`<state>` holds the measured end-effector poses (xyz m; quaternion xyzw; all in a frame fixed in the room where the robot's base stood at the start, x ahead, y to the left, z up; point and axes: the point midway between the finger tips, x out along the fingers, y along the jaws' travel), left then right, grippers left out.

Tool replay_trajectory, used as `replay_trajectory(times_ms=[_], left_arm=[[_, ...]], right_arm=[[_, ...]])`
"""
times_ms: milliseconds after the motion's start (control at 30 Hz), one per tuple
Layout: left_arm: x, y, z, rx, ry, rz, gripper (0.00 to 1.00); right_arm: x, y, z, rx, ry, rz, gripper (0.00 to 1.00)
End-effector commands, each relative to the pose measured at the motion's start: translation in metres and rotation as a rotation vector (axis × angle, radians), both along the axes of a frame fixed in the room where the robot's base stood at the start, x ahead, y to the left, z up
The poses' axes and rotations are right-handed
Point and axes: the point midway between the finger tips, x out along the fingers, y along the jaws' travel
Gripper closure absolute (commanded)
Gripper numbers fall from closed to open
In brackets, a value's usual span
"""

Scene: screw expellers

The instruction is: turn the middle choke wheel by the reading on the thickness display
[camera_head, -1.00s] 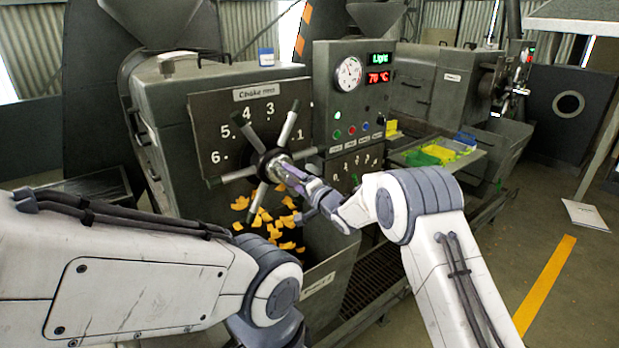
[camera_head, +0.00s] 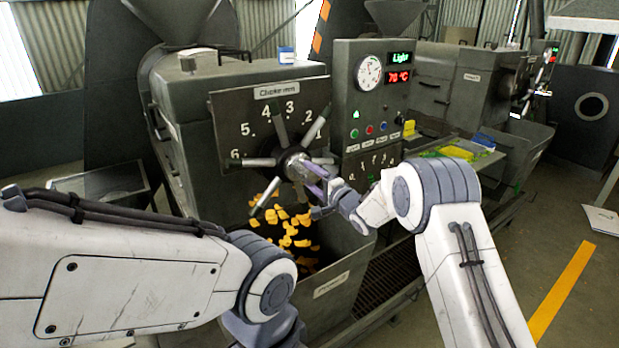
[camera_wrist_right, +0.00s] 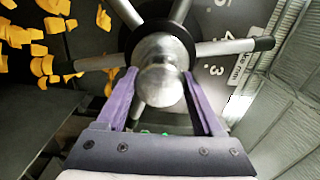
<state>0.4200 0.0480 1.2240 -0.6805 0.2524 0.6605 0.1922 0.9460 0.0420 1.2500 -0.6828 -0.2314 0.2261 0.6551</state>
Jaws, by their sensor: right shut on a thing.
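The choke wheel (camera_head: 292,163) has metal spokes with dark grips on a black hub, in front of a plate numbered 1 to 6. My right gripper (camera_head: 314,174) is at the wheel's middle. In the right wrist view, its purple fingers (camera_wrist_right: 160,92) are shut on the round metal hub knob (camera_wrist_right: 160,83), one on each side. The thickness display (camera_head: 401,58) reads "Light" in green. My left arm shows at the lower left, but its gripper is out of view.
A red display (camera_head: 398,77) reads 70 °C beside a round dial (camera_head: 369,72). Yellow pieces (camera_head: 290,232) lie in the bin (camera_head: 335,280) below the wheel. A tray (camera_head: 480,160) with yellow and green stuff stands to the right.

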Motion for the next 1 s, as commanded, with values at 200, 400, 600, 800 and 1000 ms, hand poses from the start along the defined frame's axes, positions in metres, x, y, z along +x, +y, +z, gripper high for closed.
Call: replay_trajectory(times_ms=[200,400,600,800,1000], left_arm=[[0.000,0.000,0.000,0.000,0.000,0.000,1.00],[0.000,0.000,0.000,0.000,0.000,0.000,1.00],[0.000,0.000,-0.008,0.000,0.000,0.001,1.00],[0.000,0.000,-0.026,0.000,0.000,0.004,1.00],[0.000,0.000,-0.041,0.000,0.001,0.007,1.00]], right_arm=[[0.000,-0.001,-0.001,0.003,0.005,-0.003,0.01],[0.000,-0.001,0.000,0.002,0.002,-0.002,0.01],[-0.008,-0.007,-0.001,0.002,0.000,-0.002,0.01],[-0.035,-0.029,-0.003,0.002,0.002,-0.004,0.01],[-0.065,-0.051,-0.003,0.002,0.002,-0.004,0.01]])
